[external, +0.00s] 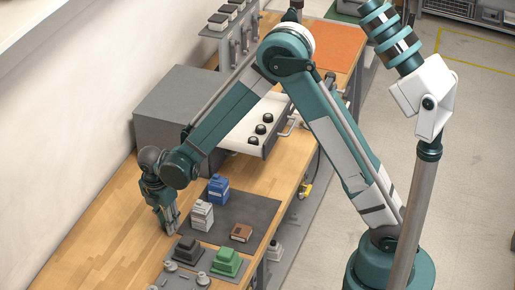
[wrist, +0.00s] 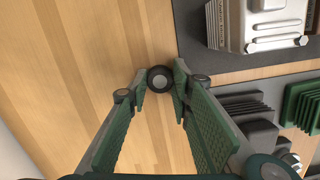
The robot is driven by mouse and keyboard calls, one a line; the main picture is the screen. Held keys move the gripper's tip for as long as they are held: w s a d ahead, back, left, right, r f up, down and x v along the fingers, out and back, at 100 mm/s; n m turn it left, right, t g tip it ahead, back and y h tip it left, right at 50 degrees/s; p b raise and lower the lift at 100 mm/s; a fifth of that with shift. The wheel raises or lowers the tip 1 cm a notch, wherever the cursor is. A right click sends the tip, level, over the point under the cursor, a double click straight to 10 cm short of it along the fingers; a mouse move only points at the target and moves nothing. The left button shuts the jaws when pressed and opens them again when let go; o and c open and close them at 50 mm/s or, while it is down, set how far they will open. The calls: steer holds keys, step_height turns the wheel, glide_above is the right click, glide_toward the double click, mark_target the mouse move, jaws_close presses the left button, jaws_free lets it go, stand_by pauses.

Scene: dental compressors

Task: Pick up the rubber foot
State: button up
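The rubber foot (wrist: 160,79) is a small round black piece with a grey centre, seen in the wrist view on the wooden bench top. It lies between the fingertips of my gripper (wrist: 159,88), close to both fingers, and the right fingertip lies very near its edge. The fingers stand apart, and I cannot tell whether either touches the foot. In the external view my gripper (external: 171,231) points down, low over the bench, left of the grey mat. The foot cannot be made out there.
The dark grey mat (external: 258,210) holds a white finned block (external: 201,215), a blue block (external: 218,188) and a brown block (external: 241,232). Black (external: 187,249) and green (external: 227,262) finned parts stand in front. A grey box (external: 175,110) stands behind. Bench left of my gripper is clear.

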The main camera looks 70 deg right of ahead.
steer(key=shift+r, duration=0.15)
step_height(320, 180, up, 10)
stand_by(1.0)
